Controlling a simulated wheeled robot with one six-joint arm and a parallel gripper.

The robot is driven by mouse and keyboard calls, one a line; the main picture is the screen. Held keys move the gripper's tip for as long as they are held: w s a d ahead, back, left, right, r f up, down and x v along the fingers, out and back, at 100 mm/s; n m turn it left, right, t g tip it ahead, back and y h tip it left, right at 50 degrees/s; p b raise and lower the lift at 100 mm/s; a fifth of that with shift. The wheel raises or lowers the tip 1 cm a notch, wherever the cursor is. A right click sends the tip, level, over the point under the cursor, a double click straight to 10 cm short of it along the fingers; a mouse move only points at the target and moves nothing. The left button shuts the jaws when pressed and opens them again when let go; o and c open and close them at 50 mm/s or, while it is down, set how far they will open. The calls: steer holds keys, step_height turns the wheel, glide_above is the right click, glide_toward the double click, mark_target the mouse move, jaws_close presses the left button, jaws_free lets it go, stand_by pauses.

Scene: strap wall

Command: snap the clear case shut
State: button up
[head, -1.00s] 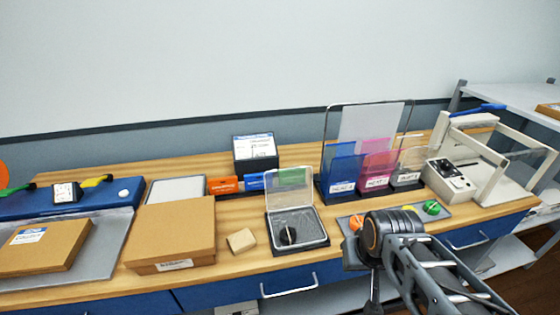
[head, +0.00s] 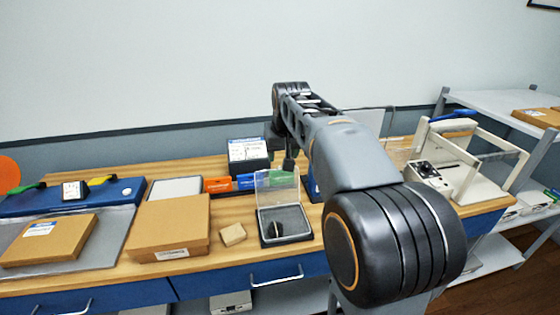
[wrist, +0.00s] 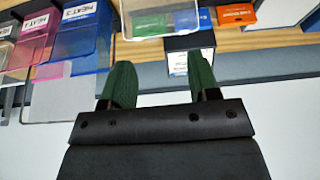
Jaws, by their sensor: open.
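The clear case (head: 284,226) lies on the wooden bench with a dark padded base and a small dark round item inside near its front. Its transparent lid (head: 277,188) stands up, open, at the back of the base. My gripper (wrist: 162,62) is open and empty, with two green fingers spread apart in the wrist view. In the head view it hangs behind the raised lid, its tips partly hidden. In the wrist view, a clear pale-edged panel, seemingly the lid (wrist: 146,34), is just beyond the fingertips; I cannot tell whether they touch.
Orange, blue and green labelled blocks (head: 219,186) and a black box with a white label (head: 249,154) stand behind the case. A small tan block (head: 232,235) and a cardboard box (head: 168,230) lie left.

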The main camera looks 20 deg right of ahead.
steer(key=w+d+r, duration=0.1)
steer(key=w+d, duration=0.2)
steer(key=w, duration=0.1)
steer(key=x, duration=0.8)
steer(key=p+x, duration=0.1)
steer(key=x, duration=0.3)
steer(key=shift+w+d+f, duration=0.15)
steer(key=shift+w, duration=0.2)
jaws_close()
